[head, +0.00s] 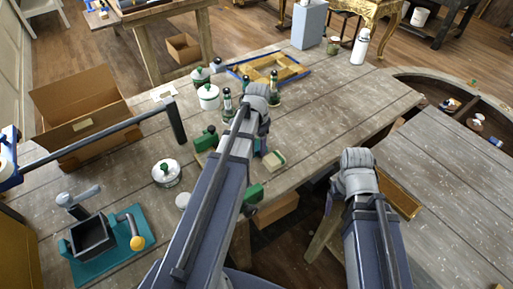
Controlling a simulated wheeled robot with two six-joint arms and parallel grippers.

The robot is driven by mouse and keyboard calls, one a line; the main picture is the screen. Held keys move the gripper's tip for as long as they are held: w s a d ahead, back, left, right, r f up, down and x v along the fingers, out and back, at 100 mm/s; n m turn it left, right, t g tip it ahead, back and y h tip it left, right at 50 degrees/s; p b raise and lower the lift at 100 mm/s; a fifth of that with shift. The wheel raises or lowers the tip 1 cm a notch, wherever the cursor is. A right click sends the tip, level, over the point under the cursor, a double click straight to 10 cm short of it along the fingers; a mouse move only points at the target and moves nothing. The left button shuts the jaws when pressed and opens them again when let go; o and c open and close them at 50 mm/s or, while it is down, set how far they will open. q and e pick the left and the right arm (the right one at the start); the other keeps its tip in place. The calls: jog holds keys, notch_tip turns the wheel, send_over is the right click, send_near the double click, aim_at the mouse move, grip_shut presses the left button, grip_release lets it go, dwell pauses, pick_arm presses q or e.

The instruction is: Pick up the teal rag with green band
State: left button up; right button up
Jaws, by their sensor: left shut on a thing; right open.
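I cannot make out a teal rag with a green band in the head view. My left arm (213,185) reaches up over the middle of the workbench and ends in a grey rounded joint. Its jaws and anything in them are hidden behind the arm. A pale block with a green side (273,160) shows just right of this arm, and a small green piece (254,193) shows lower down, by the bench edge. My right arm (372,235) points up near the gap between the two tables, and its jaws are hidden too.
On the workbench (325,120) are an open cardboard box (82,112), white-and-green canisters (208,97), a lidded pot (166,173), a blue-edged wooden tray (268,70), a white bottle (360,46) and a teal-based device (103,243). The right-hand table (455,195) is mostly clear.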

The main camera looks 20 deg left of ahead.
aim_at(258, 144)
pick_arm(q)
jog(key=c, duration=0.3)
jog(key=shift+r, duration=0.15)
jog(key=shift+c, duration=0.2)
notch_tip(258, 144, up, 10)
jog(key=p, duration=1)
jog(key=o, duration=0.7)
jog(key=c, duration=0.6)
